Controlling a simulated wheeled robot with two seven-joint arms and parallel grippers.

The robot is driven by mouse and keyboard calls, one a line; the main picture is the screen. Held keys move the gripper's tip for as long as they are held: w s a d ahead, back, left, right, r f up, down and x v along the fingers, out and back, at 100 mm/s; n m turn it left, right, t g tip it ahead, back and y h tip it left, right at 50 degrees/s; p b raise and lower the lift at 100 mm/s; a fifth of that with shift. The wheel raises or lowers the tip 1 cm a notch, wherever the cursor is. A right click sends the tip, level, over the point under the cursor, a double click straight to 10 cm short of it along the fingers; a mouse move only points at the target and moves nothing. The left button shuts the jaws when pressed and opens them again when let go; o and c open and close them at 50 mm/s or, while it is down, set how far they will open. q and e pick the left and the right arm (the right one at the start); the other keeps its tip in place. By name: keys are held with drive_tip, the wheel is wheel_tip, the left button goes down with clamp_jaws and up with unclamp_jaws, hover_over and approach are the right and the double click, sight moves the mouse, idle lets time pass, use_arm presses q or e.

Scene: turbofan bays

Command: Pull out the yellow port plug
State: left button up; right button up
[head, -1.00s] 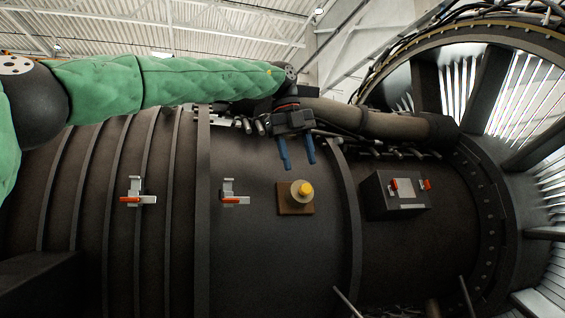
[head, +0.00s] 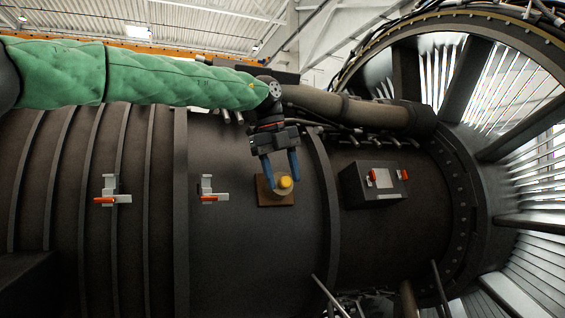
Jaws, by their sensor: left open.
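The yellow port plug (head: 285,183) sits in a pale round collar on a brown square plate (head: 283,201) on the dark engine casing. My left gripper (head: 281,175) comes down from above with its two blue fingers spread. The fingertips are at the height of the plug's yellow end, one on each side of it in the picture. I cannot tell whether they touch it or how far in front of it they are. My right gripper is not in view.
Two latches with orange handles (head: 105,200) (head: 214,198) are on the casing to the left. A dark box with red clips (head: 375,185) is to the right. A thick pipe (head: 330,101) runs above, close to my left wrist. The casing below the plug is clear.

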use_arm(q)
drive_tip(key=shift+s, duration=0.15)
drive_tip(key=shift+w+d+f, duration=0.2)
drive_tip(key=shift+w+d, duration=0.15)
drive_tip(key=shift+d, duration=0.05)
drive_tip(key=shift+c, duration=0.2)
drive_tip(key=shift+w, duration=0.15)
drive_tip(key=c, duration=0.4)
drive_tip(key=shift+a, duration=0.15)
drive_tip(key=c, duration=0.6)
drive_tip(key=shift+s, duration=0.25)
drive_tip(key=s+b, duration=0.1)
drive_tip(key=s+d+b, duration=0.1)
drive_tip(key=s, duration=0.1)
drive_tip(key=s+d+r, duration=0.1)
drive_tip(key=shift+s+r+b, duration=0.1)
drive_tip(key=shift+s+b, duration=0.15)
drive_tip(key=shift+b, duration=0.15)
